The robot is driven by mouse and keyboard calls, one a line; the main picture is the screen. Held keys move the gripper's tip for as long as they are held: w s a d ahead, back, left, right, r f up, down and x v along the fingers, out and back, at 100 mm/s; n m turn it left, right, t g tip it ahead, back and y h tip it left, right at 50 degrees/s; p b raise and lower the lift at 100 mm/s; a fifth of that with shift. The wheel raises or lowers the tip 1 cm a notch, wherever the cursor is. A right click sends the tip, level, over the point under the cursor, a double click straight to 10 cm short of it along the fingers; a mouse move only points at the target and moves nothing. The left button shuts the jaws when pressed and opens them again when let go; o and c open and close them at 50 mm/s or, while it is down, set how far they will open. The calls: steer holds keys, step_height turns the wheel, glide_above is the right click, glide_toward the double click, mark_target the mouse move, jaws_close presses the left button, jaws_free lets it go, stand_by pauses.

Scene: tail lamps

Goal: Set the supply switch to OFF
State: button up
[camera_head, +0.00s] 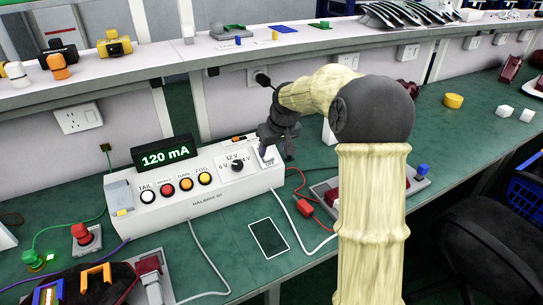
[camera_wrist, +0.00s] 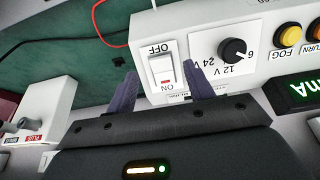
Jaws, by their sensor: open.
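The supply switch (camera_wrist: 163,72) is a white rocker in a pale plate on the control box. In the wrist view its OFF label is at the top and its ON label at the bottom, with a red strip at the ON end. Which end is pressed in is hard to tell. My gripper (camera_wrist: 160,68) is open, with one dark finger on each side of the switch in the picture; I cannot tell whether they touch it. In the head view the switch (camera_head: 267,156) is partly hidden by my gripper (camera_head: 279,150).
The box (camera_head: 205,207) has a voltage knob (camera_wrist: 233,51), several coloured buttons and a lit display (camera_head: 167,152) reading 120 mA. A shelf (camera_head: 180,69) runs behind; a grey-based device (camera_wrist: 41,118) shows in the wrist view.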

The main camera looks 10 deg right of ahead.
mark_target(270, 159)
steer(key=shift+x, duration=1.95)
steer(key=c, duration=1)
steer(key=f+t+b, duration=0.1)
steer(key=b, duration=0.2)
steer(key=shift+s+d, duration=0.1)
steer(key=shift+d, duration=0.05)
steer(key=shift+t+b, duration=0.7)
steer(key=shift+b, duration=0.4)
steer(key=shift+r, duration=0.15)
steer(key=o, duration=1)
steer(key=shift+y, duration=0.3)
steer(key=shift+s+r, duration=0.1)
